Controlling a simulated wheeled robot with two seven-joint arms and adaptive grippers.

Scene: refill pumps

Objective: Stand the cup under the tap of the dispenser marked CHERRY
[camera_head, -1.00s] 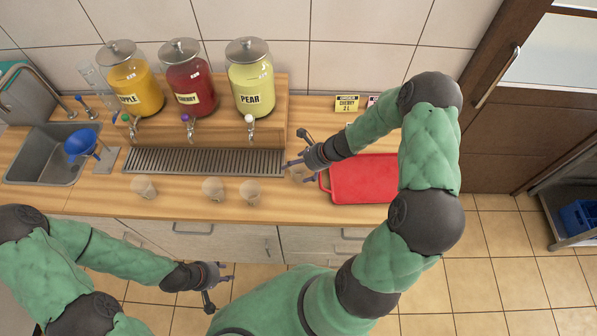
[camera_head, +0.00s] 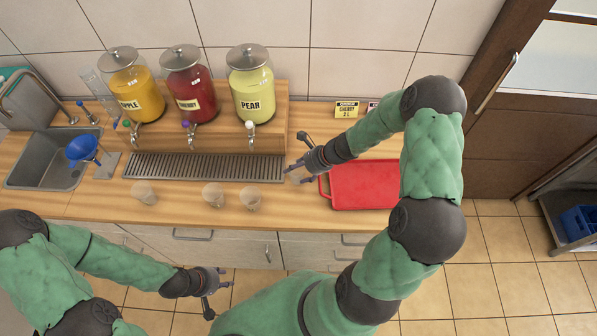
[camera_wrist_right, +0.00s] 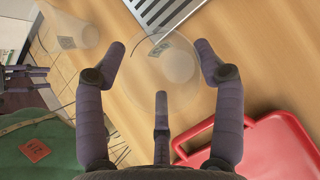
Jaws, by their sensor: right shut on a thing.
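The dispenser marked CHERRY (camera_head: 193,84) holds red liquid and stands in the middle of the three on the wooden stand. Its tap (camera_head: 190,130) has a purple knob and hangs over the drip grate. My right gripper (camera_head: 296,169) is low over the counter, right of the grate and beside the red tray. It is shut on a clear cup (camera_wrist_right: 172,72), whose round rim and base show between the fingers in the wrist view. In the head view the fingers partly hide this cup. My left gripper (camera_head: 214,288) is open and empty in front of the counter.
APPLE (camera_head: 138,92) and PEAR (camera_head: 251,85) dispensers flank CHERRY. The drip grate (camera_head: 205,167) is bare. Three clear cups (camera_head: 144,193) (camera_head: 213,195) (camera_head: 250,199) stand in front of it. A red tray (camera_head: 365,185) lies right; a sink with a blue funnel (camera_head: 82,149) is left.

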